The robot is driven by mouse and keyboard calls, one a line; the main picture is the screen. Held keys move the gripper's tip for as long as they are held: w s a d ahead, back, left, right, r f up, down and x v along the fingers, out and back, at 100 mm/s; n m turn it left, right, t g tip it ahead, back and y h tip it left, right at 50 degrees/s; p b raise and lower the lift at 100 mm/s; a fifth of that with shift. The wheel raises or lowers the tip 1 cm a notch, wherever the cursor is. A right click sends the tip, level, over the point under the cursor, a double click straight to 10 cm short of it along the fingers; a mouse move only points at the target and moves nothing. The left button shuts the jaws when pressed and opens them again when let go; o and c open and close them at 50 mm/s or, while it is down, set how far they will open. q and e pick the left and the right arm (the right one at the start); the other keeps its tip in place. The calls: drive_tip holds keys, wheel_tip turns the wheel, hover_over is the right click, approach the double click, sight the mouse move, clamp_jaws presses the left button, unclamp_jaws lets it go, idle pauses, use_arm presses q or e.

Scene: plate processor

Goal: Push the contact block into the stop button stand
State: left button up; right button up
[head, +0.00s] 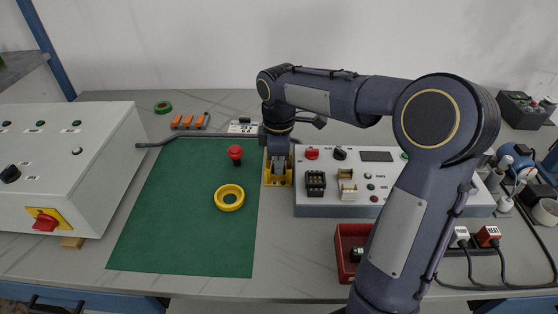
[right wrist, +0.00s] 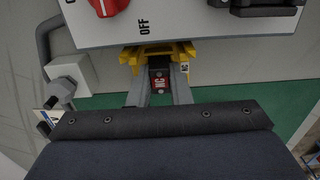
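The yellow stop button stand (head: 268,179) is upright at the right edge of the green mat, left of the grey control panel. It also shows in the right wrist view (right wrist: 158,51). My right gripper (head: 278,160) points down at the stand, its fingers partly hidden by the wrist in the head view. My left gripper is out of view.
A red mushroom button (head: 235,152) and a yellow ring (head: 229,197) lie on the green mat (head: 180,220). The grey control panel (head: 325,205) is close on the right. A red bin (head: 345,262) stands in front of it. A large white box (head: 75,155) is at left.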

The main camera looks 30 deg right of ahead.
drive_tip(key=o, duration=0.5)
drive_tip(key=shift+f, duration=0.2)
drive_tip(key=shift+c, duration=0.2)
drive_tip(key=shift+o, duration=0.2)
drive_tip(key=shift+s, duration=0.1)
wheel_tip(320, 180, up, 8)
drive_tip(key=shift+r+p, duration=0.1)
drive_tip(key=shift+p, duration=0.75)
